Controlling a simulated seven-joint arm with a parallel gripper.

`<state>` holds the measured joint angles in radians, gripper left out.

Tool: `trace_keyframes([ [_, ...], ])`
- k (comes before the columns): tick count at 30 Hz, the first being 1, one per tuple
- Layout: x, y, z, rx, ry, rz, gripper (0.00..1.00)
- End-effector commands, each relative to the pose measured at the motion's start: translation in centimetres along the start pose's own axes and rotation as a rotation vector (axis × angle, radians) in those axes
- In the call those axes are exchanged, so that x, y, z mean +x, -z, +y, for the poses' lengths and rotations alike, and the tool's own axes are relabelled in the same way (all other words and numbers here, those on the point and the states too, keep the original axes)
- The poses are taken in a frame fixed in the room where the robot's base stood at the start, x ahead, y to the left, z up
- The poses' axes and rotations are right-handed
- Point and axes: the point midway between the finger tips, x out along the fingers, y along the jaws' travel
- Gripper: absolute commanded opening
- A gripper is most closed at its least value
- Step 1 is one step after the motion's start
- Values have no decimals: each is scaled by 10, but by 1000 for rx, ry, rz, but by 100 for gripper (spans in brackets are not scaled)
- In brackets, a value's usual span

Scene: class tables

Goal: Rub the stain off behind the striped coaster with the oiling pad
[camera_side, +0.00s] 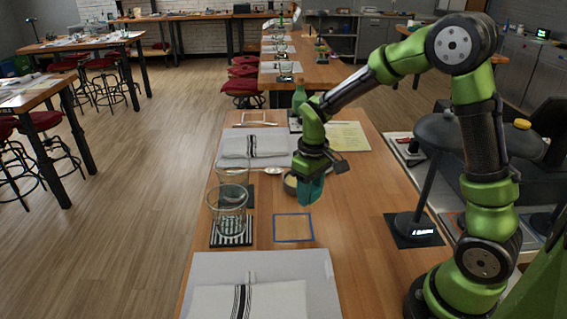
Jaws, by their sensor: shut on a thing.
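My gripper (313,174) is shut on a teal block (312,192), which appears to be the oiling pad. It holds the pad over the wooden table (365,215), and I cannot tell whether the pad touches the surface. The striped coaster (232,240), black and white, lies to the left and nearer the camera, with a clear glass (230,208) standing on it. Behind it is a dark coaster (249,196) with another clear glass (232,173). I cannot make out a stain around these coasters; the glasses cover part of the view.
A blue-outlined square (275,238) lies right of the striped coaster. Placemats with napkins lie at the near (205,268) and far (228,160) ends.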

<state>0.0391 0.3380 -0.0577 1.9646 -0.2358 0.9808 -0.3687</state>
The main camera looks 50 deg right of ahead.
Motion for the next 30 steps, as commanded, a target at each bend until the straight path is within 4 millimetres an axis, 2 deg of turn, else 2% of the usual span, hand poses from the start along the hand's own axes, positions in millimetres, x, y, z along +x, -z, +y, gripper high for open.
trace_keyframes([
  [8, 15, 0, -1, -4, 0, -1, 16],
  [26, 70, -1, -1, -3, 0, -1, 16],
  [28, 83, -1, -2, -3, 1, -4, 16],
  [29, 77, 4, -5, -5, 1, 3, 11],
  [30, 78, 6, -8, -5, 1, 1, 11],
])
